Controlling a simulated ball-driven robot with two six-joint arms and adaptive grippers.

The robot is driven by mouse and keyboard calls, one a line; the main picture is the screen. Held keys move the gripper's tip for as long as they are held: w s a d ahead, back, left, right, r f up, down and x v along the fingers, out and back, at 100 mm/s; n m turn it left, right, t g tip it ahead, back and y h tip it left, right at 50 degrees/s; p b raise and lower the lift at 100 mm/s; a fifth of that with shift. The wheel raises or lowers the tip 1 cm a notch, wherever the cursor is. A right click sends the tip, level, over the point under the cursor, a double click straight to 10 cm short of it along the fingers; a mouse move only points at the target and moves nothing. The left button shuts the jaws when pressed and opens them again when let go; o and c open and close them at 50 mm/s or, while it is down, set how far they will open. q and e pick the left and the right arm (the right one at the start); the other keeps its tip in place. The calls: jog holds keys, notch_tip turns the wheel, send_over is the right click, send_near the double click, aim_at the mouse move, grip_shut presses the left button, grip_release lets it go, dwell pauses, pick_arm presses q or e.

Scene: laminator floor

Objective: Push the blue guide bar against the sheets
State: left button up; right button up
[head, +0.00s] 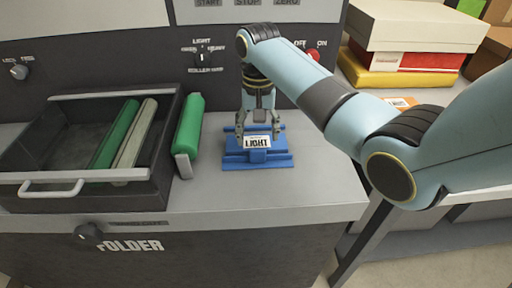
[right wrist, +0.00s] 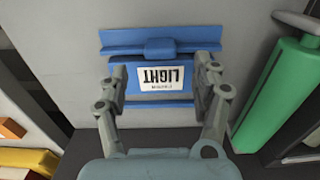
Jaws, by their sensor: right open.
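A blue fixture (head: 229,163) lies on the grey counter, with a raised blue guide bar (head: 258,156) and its central block along the near side. The bar also shows at the top of the right wrist view (right wrist: 120,42). My left gripper is out of view.
A dark tray (head: 160,190) with a green roller and a pale roller stands at the left. Another green roller (head: 190,124) lies between it and the fixture. The control panel (head: 120,65) rises behind. Boxes (head: 410,25) are stacked at the back right. The counter right of the fixture is clear.

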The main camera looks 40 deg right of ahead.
aim_at(258, 149)
notch_tip(258, 149, down, 4)
jog(key=shift+f, duration=0.65)
jog(key=c, duration=0.5)
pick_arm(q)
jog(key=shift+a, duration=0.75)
pick_arm(e)
grip_shut()
